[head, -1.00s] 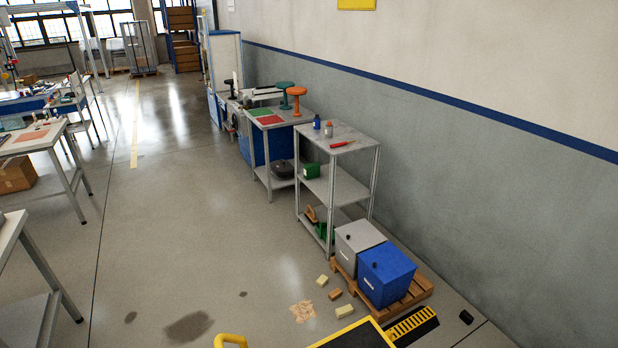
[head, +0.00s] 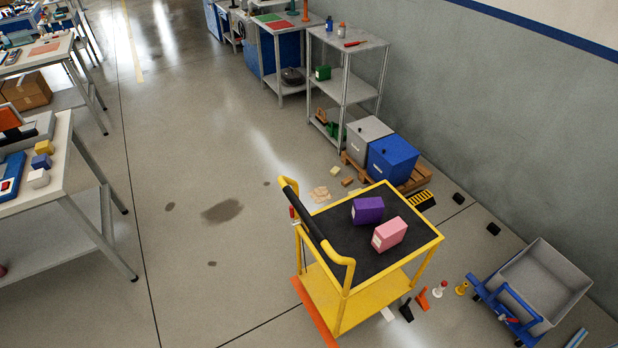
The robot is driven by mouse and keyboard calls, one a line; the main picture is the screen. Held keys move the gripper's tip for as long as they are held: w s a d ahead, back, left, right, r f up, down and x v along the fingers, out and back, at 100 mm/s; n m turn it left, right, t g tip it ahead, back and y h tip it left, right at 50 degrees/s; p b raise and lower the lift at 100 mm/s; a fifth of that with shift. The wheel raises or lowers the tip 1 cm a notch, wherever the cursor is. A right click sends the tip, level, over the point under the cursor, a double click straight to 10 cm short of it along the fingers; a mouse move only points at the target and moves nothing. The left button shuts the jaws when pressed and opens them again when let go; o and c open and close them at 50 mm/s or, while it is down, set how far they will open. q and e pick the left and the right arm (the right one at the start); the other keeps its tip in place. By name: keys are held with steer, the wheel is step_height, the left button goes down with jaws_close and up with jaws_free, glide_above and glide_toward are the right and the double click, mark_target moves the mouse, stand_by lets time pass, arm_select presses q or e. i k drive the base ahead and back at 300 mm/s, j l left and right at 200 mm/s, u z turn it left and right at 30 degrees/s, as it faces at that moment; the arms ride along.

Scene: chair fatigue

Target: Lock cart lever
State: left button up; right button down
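A yellow cart (head: 372,303) with a black top stands at the lower middle of the head view. Its black-gripped push handle (head: 318,236) is on the left side. A small red part (head: 292,211) shows beside the handle post; it is too small to tell its position or whether it is a lever. A purple box (head: 367,210) and a pink box (head: 390,234) lie on the cart top. A grey bin with a blue frame (head: 541,284) is at the lower right, with a small red part on the frame. Neither gripper is in view.
An orange floor strip (head: 314,311) runs along the cart's left side. Small loose items, including an orange one (head: 422,298), lie right of the cart. Blue and grey boxes (head: 393,160) sit on a pallet behind. A white workbench (head: 88,190) stands left. Floor between is open.

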mark_target(292, 215)
steer(key=i+j+u, duration=0.25)
steer(key=i+j, duration=1.1)
steer(key=i, duration=0.1)
